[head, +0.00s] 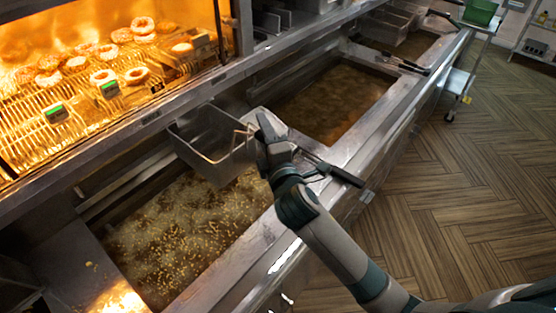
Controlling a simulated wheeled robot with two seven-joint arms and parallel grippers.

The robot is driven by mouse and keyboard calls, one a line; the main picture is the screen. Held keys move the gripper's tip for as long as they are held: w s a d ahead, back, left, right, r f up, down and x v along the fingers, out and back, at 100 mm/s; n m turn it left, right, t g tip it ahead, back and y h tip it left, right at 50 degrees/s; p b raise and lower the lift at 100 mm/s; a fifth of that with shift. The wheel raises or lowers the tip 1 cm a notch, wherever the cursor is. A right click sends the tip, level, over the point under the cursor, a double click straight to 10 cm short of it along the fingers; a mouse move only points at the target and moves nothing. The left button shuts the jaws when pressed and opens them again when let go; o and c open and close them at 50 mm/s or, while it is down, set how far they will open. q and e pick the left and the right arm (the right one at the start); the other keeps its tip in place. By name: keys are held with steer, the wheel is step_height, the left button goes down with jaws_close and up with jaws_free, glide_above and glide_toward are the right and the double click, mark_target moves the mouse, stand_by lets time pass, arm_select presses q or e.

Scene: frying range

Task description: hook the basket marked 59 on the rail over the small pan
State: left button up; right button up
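A grey metal basket (208,146) is over the back part of the near pan, its wire frame facing my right gripper. No number can be read on it. My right gripper (262,124) is at the basket's right side, by the wire; its fingertips are hidden, so I cannot tell whether it grips the wire. A black handle (340,175) sticks out over the front ledge just right of my wrist; its link to the basket is hidden by my arm. The near pan (150,245) holds bubbling oil with pale food bits. My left gripper is not in view.
A middle pan (330,100) of still brown oil lies beyond, with a smaller-looking far pan (412,47). Black handles (402,66) lie between them. Another basket (388,28) sits at the far pan. A lit doughnut shelf (90,75) borders the left. Floor (450,190) at right is clear.

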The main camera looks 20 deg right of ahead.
steer(key=s, duration=1.7)
steer(key=shift+d+r+p, duration=0.15)
steer(key=shift+r+p, duration=0.15)
steer(key=shift+w, duration=0.1)
